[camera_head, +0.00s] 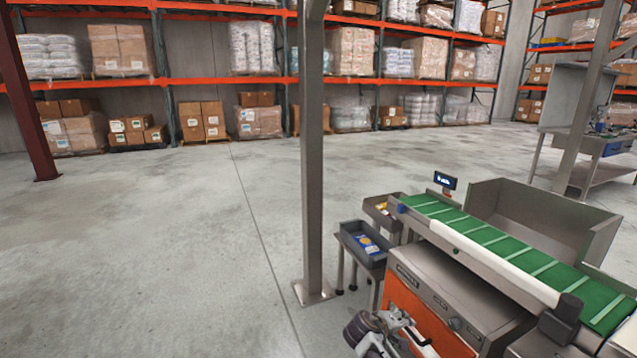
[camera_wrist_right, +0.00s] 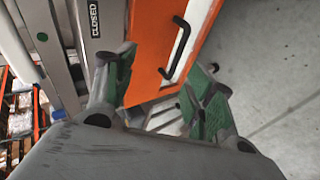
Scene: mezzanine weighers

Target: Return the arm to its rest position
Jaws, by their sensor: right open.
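My right gripper (camera_wrist_right: 160,68) is open in the right wrist view, its two green-padded fingers spread apart with nothing between them. Beyond the fingers is the orange door (camera_wrist_right: 165,45) of the weigher cabinet, with a black bar handle. In the head view, part of my arm (camera_head: 385,335) shows at the bottom edge, in front of the orange door (camera_head: 408,318). I cannot tell from these views whether the gripper touches the door. My left gripper is not in view.
The weigher's green belt (camera_head: 520,258) runs above the cabinet, with a grey bin (camera_head: 545,225) behind it. Small trays (camera_head: 362,243) stand at its left. A steel post (camera_head: 313,170) rises from the floor left of them. The concrete floor (camera_head: 150,250) at left is clear.

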